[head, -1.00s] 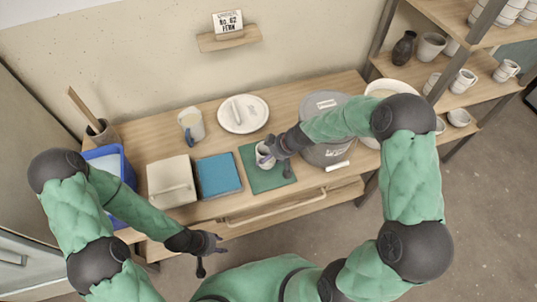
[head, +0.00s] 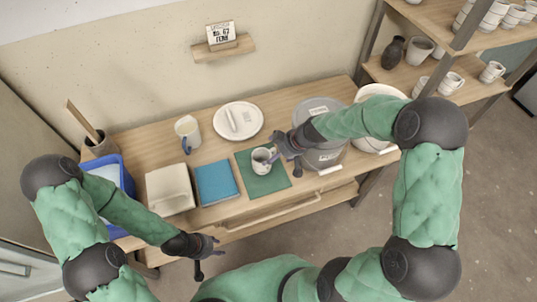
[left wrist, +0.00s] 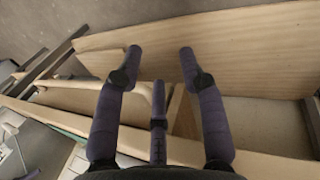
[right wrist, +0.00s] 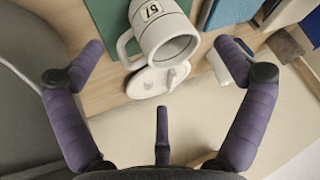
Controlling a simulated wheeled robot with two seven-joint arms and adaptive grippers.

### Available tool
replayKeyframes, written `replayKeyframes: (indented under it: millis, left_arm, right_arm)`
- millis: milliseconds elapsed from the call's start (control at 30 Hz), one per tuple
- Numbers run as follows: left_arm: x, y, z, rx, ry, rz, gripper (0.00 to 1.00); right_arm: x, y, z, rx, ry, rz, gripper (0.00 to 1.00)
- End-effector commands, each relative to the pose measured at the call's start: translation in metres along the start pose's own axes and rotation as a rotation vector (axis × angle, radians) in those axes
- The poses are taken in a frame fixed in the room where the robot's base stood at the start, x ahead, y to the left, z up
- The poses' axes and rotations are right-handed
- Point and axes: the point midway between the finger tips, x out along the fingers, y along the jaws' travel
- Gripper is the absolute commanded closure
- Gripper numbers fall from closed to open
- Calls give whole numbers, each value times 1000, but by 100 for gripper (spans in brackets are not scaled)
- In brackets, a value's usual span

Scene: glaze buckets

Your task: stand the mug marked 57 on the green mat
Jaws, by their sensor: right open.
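The mug marked 57 (right wrist: 160,25), pale with a handle, shows its label in the right wrist view. In the head view the mug (head: 261,162) stands upright on the green mat (head: 279,184); the mat also shows in the right wrist view (right wrist: 112,20). My right gripper (head: 284,150) is open beside the mug on its right, apart from it; in the right wrist view its fingers (right wrist: 160,58) are spread wide with nothing gripped. My left gripper (head: 206,256) is open and empty in front of the table; its spread fingers show in the left wrist view (left wrist: 160,55).
A grey bucket (head: 322,158) stands right of the mat. A blue bin (head: 126,182) is far left.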

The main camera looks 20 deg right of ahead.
Motion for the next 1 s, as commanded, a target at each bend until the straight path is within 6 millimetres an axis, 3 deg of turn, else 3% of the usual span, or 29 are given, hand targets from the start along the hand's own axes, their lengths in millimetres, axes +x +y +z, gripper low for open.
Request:
replayKeyframes:
  millis: [100, 233, 1000]
  left_arm:
    - [-6, 2, 0, 0, 0, 0, 60]
    - [-9, 3, 0, 0, 0, 0, 60]
    - [-9, 3, 0, 0, 0, 0, 60]
  right_arm:
    - [-18, 0, 0, 1, 0, 1, 0]
    - [-28, 0, 0, 1, -1, 0, 0]
    - [-30, 0, 1, 1, -1, -1, 0]
